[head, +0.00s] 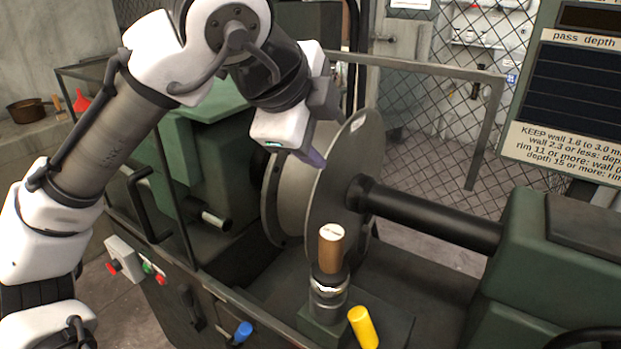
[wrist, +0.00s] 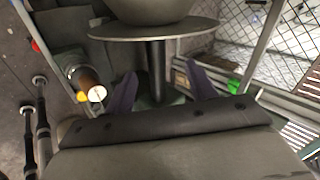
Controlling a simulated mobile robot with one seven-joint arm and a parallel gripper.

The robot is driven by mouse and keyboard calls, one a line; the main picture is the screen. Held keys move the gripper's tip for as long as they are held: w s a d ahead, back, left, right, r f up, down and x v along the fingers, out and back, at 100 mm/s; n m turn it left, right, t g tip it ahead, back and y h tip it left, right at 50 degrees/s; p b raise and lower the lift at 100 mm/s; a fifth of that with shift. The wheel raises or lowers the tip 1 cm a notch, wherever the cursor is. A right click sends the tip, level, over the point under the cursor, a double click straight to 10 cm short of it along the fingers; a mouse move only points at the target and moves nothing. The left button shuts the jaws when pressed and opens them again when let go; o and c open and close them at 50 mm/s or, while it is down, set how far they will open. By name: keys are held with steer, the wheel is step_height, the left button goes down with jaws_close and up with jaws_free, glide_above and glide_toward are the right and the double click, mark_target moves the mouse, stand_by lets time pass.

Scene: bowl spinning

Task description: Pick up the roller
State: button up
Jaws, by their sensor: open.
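The roller (head: 331,252) appears to be the brown wooden handle with a white, lettered end. It stands upright in a dark and silver metal holder (head: 327,297) at the front of the machine. In the wrist view the roller (wrist: 90,84) is at the left, outside the fingers. The roller's lower end is hidden in the holder.
A large grey disc (head: 345,165) on a black shaft (head: 430,221) stands behind the roller. A yellow handle (head: 363,327) is close to the roller's right, and a blue one (head: 243,332) is to its left. Metal railing surrounds the green machine. A sign panel (head: 570,110) hangs at right.

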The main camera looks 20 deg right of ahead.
mark_target(332, 232)
steer(key=s+m+g+y+p, duration=0.4)
steer(key=s+g+y+p, duration=0.1)
steer(key=s+y, duration=0.15)
steer(key=shift+y, duration=0.25)
steer(key=f, duration=0.5)
steer(key=f+b, duration=0.1)
steer(key=f, duration=0.1)
steer(key=shift+a+f, duration=0.15)
steer(key=shift+a, duration=0.25)
steer(key=shift+s+d+f, duration=0.1)
steer(key=shift+s+f, duration=0.05)
steer(key=shift+f, duration=2.65)
jaws_close()
